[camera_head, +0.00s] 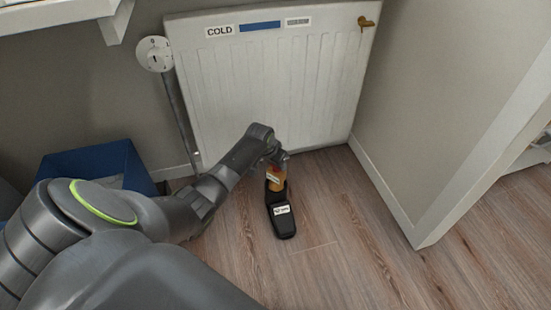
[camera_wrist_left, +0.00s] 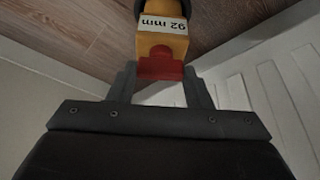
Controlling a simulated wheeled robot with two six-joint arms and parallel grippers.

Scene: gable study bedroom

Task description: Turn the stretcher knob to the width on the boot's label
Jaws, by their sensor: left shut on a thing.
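A black boot (camera_head: 284,226) stands on the wood floor in front of the radiator. A white label (camera_head: 282,209) is on its front; its print is too small to read. The orange-yellow stretcher (camera_head: 276,183) sticks up out of the boot's top. In the left wrist view the stretcher's yellow body (camera_wrist_left: 178,42) carries a white tag (camera_wrist_left: 163,24) that reads "92 mm", upside down. My left gripper (camera_head: 277,161) is above the boot. In the left wrist view its fingers are shut on the red knob (camera_wrist_left: 161,67) at the stretcher's end. My right gripper is out of view.
A white radiator (camera_head: 270,85) marked "COLD" stands close behind the boot. A white dial (camera_head: 154,54) with a pipe is at its left. A blue bin (camera_head: 95,165) is at the left. A wall corner (camera_head: 420,225) is at the right. The floor in front of the boot is clear.

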